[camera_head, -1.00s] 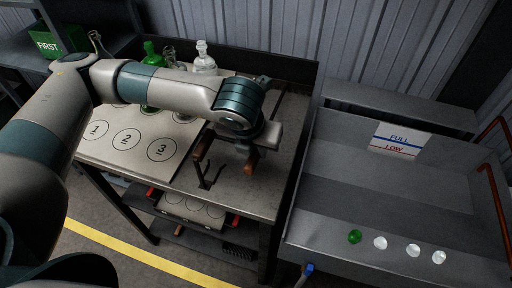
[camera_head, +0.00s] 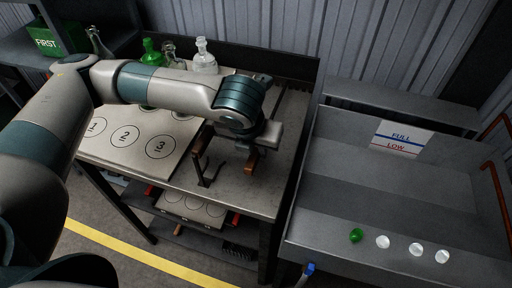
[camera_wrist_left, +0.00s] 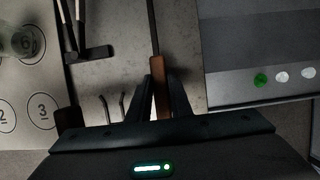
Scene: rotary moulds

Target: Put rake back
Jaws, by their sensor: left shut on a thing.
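My left gripper (camera_head: 250,150) hangs over the right part of the workbench top and is shut on a brown wooden handle (camera_head: 251,163). In the left wrist view, the handle (camera_wrist_left: 161,88) sits between the two fingers of my left gripper (camera_wrist_left: 165,95), and a thin dark shaft (camera_wrist_left: 153,30) runs on from it. I take this tool for the rake; its head is out of view there and hidden by the arm in the head view. A dark two-pronged rest (camera_head: 207,174) stands left of the gripper, beside another brown handle (camera_head: 198,140). My right gripper is not in view.
A pale board with numbered circles (camera_head: 125,135) covers the bench's left part. Green and clear bottles (camera_head: 205,56) stand behind my arm. Another T-headed tool (camera_wrist_left: 92,54) lies left of the held one. A grey metal basin (camera_head: 390,200) with several small discs is at right.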

